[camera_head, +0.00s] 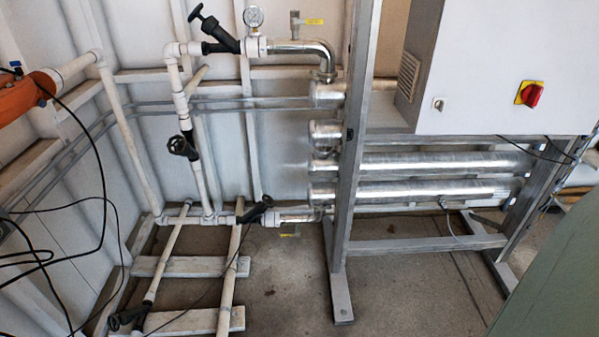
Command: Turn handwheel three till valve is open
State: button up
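Several black handwheel valves sit on white pipes in the head view; no numbers are legible, so I cannot tell which is handwheel three. One black handwheel (195,13) is at the top on an angled valve beside the gauge. Another black handwheel (180,146) faces outward on the upright pipe at mid-height. A third black handwheel (266,202) is on the low horizontal pipe near the steel tubes. One more black handwheel (116,320) is near the floor at lower left. Whether any valve is open cannot be told. My gripper is not in view.
A steel frame (349,175) carries a grey cabinet (480,75) with a red-yellow switch (529,94). A pressure gauge (253,17) is at the top. An orange unit (22,97) with loose black cables is at left. Low pipes on white supports (185,267) cross the floor.

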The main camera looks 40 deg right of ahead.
aim_at(267, 202)
jog(key=z, duration=0.95)
jog(key=i+l, duration=0.3)
jog(key=i, duration=0.2)
jog(key=i+l, duration=0.25)
jog(key=i, duration=0.3)
jog(key=i+l, duration=0.3)
jog(key=i, duration=0.2)
jog(key=j+u, duration=0.05)
